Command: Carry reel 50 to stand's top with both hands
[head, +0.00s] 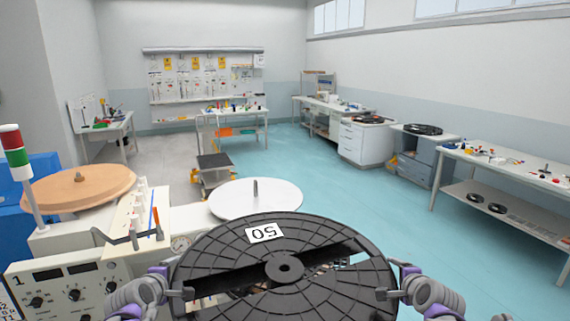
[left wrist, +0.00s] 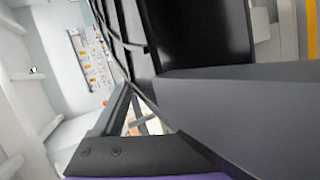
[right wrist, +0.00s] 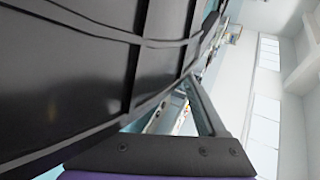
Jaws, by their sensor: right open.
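Reel 50 (head: 215,265) is a large black disc with a hub and long slots, lying about flat in front of me, its white "50" label upside down. What is under it is hidden. My left gripper (head: 185,293) is at its left rim; I cannot tell whether it is open or shut. My right gripper (head: 384,293) is open at its right rim. The black reel also fills much of the right wrist view (right wrist: 70,80) and shows in the left wrist view (left wrist: 195,30). A low stand with a dark flat top (head: 214,161) is beyond; I cannot tell whether it is the task's stand.
A white disc with a spindle (head: 275,197) is just beyond the reel. At left are a tan disc (head: 75,190), a control panel (head: 60,285) and a signal lamp (head: 16,150). Benches (head: 515,165) line the right side. The teal floor (head: 350,190) between is clear.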

